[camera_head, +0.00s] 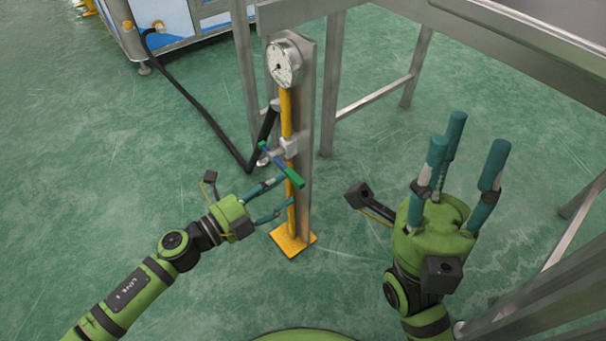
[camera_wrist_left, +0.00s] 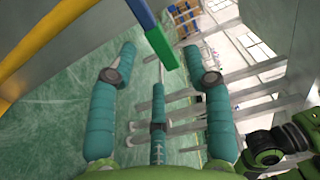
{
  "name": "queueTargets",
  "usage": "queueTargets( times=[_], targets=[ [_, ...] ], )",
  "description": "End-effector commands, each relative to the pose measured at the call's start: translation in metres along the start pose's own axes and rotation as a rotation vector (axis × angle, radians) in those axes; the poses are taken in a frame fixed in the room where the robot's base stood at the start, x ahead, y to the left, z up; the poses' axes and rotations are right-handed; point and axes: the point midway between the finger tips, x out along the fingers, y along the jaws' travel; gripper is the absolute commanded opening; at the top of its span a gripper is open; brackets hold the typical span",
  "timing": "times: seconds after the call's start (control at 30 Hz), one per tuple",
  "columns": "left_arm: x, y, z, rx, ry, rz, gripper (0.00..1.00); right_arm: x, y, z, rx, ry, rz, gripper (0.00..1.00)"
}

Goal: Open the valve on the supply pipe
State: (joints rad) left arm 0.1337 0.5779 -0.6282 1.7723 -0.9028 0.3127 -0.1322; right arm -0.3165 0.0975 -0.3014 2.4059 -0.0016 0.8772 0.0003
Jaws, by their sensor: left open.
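The valve handle (camera_head: 290,174) is a slanted lever with a blue part and a green end, mounted on the yellow supply pipe (camera_head: 286,110). In the left wrist view the handle (camera_wrist_left: 160,45) enters from the top, its green end lying between the tips of my spread fingers in the picture. My left gripper (camera_head: 286,191) is open and empty, its fingers just below and left of the green end. I cannot tell whether they touch it. My right gripper (camera_head: 468,150) is open and empty, fingers pointing up, well right of the pipe.
A round gauge (camera_head: 284,63) tops the pipe, which runs along a grey post (camera_head: 304,130) on a yellow foot (camera_head: 293,241). A metal table frame (camera_head: 420,70) stands behind and right. Green floor is clear at left.

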Motion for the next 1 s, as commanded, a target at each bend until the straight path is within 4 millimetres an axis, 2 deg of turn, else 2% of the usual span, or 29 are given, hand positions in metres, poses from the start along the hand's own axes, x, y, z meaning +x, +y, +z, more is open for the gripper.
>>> queueTargets(
  times=[0.1, 0.3, 0.67, 0.7, 0.77, 0.8, 1.0],
  targets=[
    [0.021, 0.000, 0.001, 0.001, 0.000, -0.003, 0.50, -0.001, 0.001, 0.001, -0.002, 0.013, -0.002, 0.40],
    [0.045, 0.001, 0.001, 0.000, -0.001, -0.001, 0.50, 0.002, 0.001, 0.002, -0.004, 0.027, -0.009, 0.40],
    [0.053, 0.000, 0.001, -0.001, -0.001, 0.000, 0.50, 0.003, 0.000, 0.003, -0.004, 0.027, -0.011, 0.40],
    [0.053, 0.000, 0.001, -0.001, -0.002, 0.000, 0.42, 0.003, 0.000, 0.003, -0.004, 0.027, -0.011, 0.40],
    [0.053, 0.000, 0.001, -0.001, -0.001, 0.000, 0.18, 0.003, 0.000, 0.003, -0.004, 0.027, -0.011, 0.40],
    [0.052, 0.000, 0.001, -0.001, -0.001, 0.000, 0.02, 0.003, 0.000, 0.003, -0.004, 0.027, -0.011, 0.40],
    [0.053, 0.000, 0.001, -0.001, -0.002, 0.000, 0.00, 0.004, 0.000, 0.002, -0.004, 0.028, -0.011, 0.40]
  ],
)
